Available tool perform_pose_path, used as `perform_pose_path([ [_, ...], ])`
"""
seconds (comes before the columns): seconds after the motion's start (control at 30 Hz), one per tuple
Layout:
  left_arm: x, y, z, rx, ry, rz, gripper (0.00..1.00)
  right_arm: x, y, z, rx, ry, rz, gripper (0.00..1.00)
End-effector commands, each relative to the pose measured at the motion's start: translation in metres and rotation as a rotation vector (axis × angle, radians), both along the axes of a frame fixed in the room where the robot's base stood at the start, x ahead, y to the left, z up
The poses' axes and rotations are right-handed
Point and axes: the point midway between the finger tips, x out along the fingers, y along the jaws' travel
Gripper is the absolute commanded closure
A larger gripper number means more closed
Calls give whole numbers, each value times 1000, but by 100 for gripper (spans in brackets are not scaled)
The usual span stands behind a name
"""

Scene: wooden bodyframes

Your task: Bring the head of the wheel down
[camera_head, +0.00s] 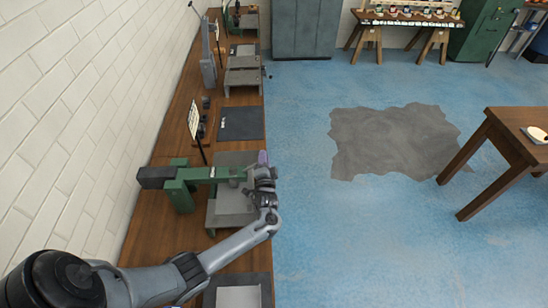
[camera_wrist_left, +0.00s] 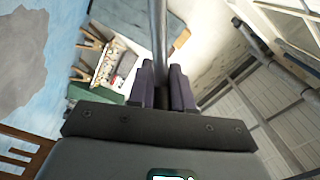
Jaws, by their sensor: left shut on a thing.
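A green machine (camera_head: 185,188) with a dark block at its back stands on the wooden bench along the wall. Its green arm (camera_head: 222,173) reaches right, over a grey plate (camera_head: 232,199). My left gripper (camera_head: 263,162) is at the end of this arm, by the bench's right edge. In the left wrist view, my left gripper's purple fingers (camera_wrist_left: 163,88) are shut on a grey metal rod (camera_wrist_left: 160,38). The rod's joint with the machine is hidden behind my gripper and wrist. My right gripper does not show.
Other tools and a dark mat (camera_head: 241,123) lie further along the bench (camera_head: 176,128). A grey cabinet (camera_head: 304,27) stands at the back. A wooden table (camera_head: 510,125) is at the right. The blue floor (camera_head: 300,110) between is clear, with a flat grey patch (camera_head: 390,140).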

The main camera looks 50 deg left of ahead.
Motion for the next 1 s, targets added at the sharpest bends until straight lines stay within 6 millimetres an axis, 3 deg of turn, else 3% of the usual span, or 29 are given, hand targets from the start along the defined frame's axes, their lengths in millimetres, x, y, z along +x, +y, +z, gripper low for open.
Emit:
perform_pose_path([
  [0.43,-5,4,-9,4,21,7,100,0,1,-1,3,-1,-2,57],
  [0.47,-5,4,-9,3,22,6,78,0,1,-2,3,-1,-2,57],
  [0.6,-4,4,-9,3,19,6,59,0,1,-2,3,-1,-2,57],
  [1.0,-6,-1,-6,4,12,5,59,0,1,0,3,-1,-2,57],
])
